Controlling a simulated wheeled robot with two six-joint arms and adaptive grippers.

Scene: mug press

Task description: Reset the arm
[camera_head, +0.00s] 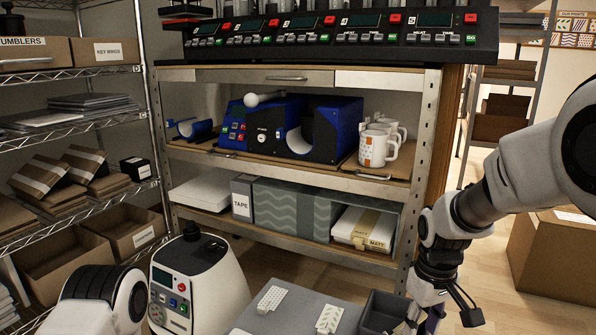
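My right arm comes in from the right, and its gripper (424,318) points down at the bottom edge, beside a dark open bin (381,314). Its fingertips are cut off or too small to show whether they are open or shut. Part of my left arm (98,302) shows at the bottom left, but the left gripper is out of view. The blue mug press (260,127) stands on the middle shelf, with a white-tipped lever and a rounded opening. White mugs (373,149), one with orange marks, stand to its right on the same shelf.
A long control unit (340,38) with red and green buttons sits on top of the shelf unit. Below are a grey patterned box (290,208) and a white case (366,228). Wire racks with boxes (125,229) line the left. A cardboard box (556,254) stands on the floor at right.

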